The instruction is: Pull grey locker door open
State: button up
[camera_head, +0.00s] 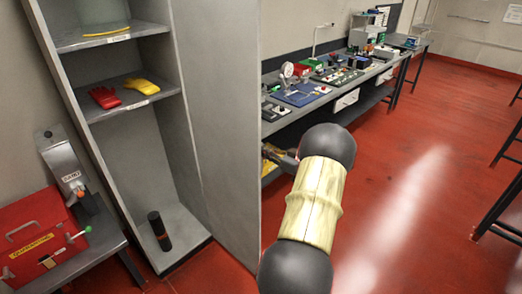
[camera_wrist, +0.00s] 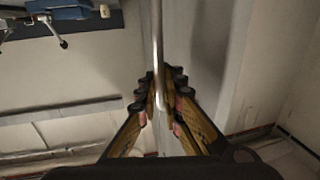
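The grey locker (camera_head: 124,60) stands open at the left in the head view. Its grey door (camera_head: 222,110) is swung out to the right, so the shelves inside show. In the wrist view the door (camera_wrist: 205,45) carries a vertical metal bar handle (camera_wrist: 157,40). My gripper (camera_wrist: 163,80) has its fingers close together on either side of the handle's lower part and looks shut on it. In the head view my gripper is mostly hidden behind the door's outer edge, with only a part of it (camera_head: 280,157) showing.
A red box (camera_head: 35,240) sits on a low bench at the left. A workbench (camera_head: 284,121) with instruments runs behind the door. Red floor (camera_head: 420,190) is clear at right.

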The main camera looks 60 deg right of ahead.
jog(key=o, duration=0.4)
jog(key=shift+r, duration=0.1)
jog(key=shift+o, duration=0.2)
jog(key=s+a, duration=0.1)
jog(key=s, duration=1.1)
jog(key=shift+a, duration=0.3)
